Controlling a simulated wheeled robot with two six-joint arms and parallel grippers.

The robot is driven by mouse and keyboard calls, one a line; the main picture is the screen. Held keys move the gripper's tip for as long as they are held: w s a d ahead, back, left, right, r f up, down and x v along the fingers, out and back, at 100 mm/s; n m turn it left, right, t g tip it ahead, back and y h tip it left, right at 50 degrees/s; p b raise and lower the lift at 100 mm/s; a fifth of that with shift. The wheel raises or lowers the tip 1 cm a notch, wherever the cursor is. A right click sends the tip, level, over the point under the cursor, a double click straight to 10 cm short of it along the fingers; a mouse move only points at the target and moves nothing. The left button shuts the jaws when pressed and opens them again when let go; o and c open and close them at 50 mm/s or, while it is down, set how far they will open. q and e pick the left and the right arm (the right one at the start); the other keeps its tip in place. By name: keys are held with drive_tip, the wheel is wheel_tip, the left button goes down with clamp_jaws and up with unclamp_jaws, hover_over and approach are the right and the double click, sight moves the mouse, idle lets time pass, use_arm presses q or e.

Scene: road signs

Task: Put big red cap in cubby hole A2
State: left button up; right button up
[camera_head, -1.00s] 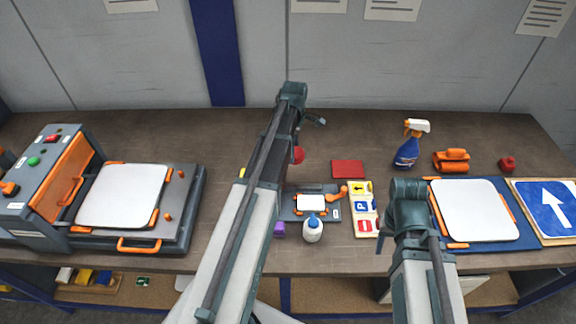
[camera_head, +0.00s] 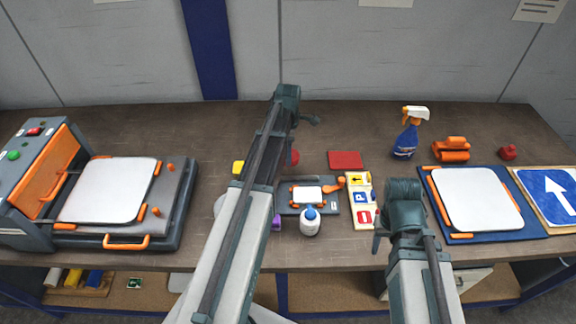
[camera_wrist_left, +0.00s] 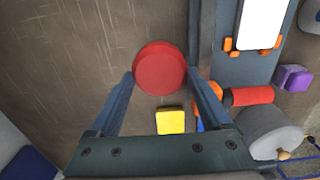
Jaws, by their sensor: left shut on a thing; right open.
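The big red cap (camera_wrist_left: 159,68) is a round red disc between the fingertips of my left gripper (camera_wrist_left: 160,82) in the left wrist view. The fingers are shut on its sides. Whether it is clear of the table I cannot tell. In the head view a bit of the red cap (camera_head: 295,156) shows beside my left arm, which hides most of it and the left gripper. My right gripper (camera_head: 380,236) is open and empty at the table's front edge, seen partly from above. No cubby hole marked A2 can be made out.
A yellow block (camera_wrist_left: 170,120) lies close to the left fingers. A small orange-clamped board (camera_head: 328,205), a white bottle (camera_head: 309,224) and a sign strip (camera_head: 361,202) stand between my arms. A spray bottle (camera_head: 406,142) is behind. Bare table (camera_head: 220,125) lies at the back.

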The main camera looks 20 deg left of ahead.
use_arm(q)
drive_tip(key=shift+f, duration=0.1)
use_arm(e)
drive_tip(key=shift+f, duration=0.15)
use_arm(q)
wheel_tip(320, 180, down, 4)
drive_tip(key=b, duration=0.3)
drive_tip(key=shift+b, duration=0.4)
use_arm(e)
wheel_tip(320, 180, down, 4)
drive_tip(key=shift+r, duration=0.2)
use_arm(q)
drive_tip(key=o, duration=1.2)
drive_tip(key=shift+o, duration=0.2)
